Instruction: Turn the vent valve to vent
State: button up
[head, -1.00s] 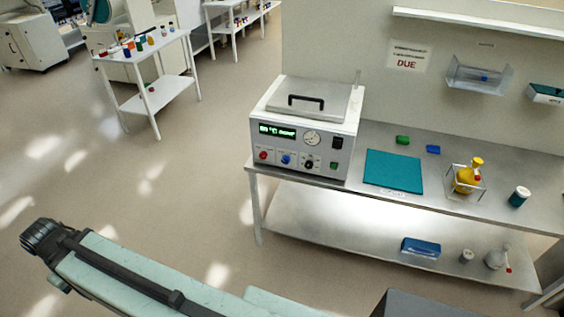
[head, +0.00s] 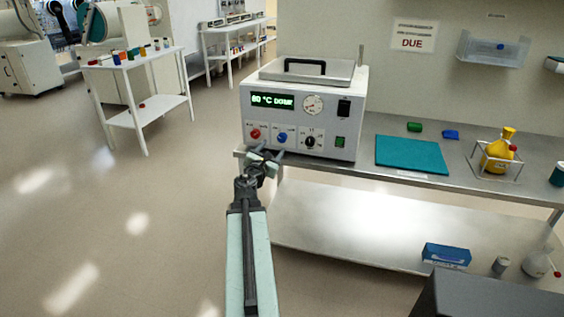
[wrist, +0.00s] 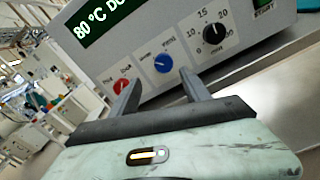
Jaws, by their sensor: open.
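A white bench unit (head: 262,118) with a green display reading 80 °C stands at the left end of the steel bench. Its front has a red knob (head: 255,134), a blue knob (head: 282,138) and a black dial (head: 310,142). In the wrist view the blue knob (wrist: 162,64) has a label with a word that looks like "vent" at its right. My gripper (head: 266,157) is open and empty in front of the panel, just below the red and blue knobs. In the wrist view its fingers (wrist: 160,92) frame the blue knob, apart from it.
A green switch (head: 340,142) sits right of the dial. A teal mat (head: 412,154), a yellow flask in a wire holder (head: 498,155) and small blocks lie along the bench to the right. A blue box (head: 446,255) is on the lower shelf. Floor at left is clear.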

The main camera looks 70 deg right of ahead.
aim_at(281, 139)
jog(key=shift+n, duration=0.3)
jog(key=d, duration=0.8)
jog(key=shift+s+d, duration=0.15)
jog(key=shift+d, duration=0.1)
jog(key=shift+a, duration=0.1)
jog(key=shift+c, duration=0.3)
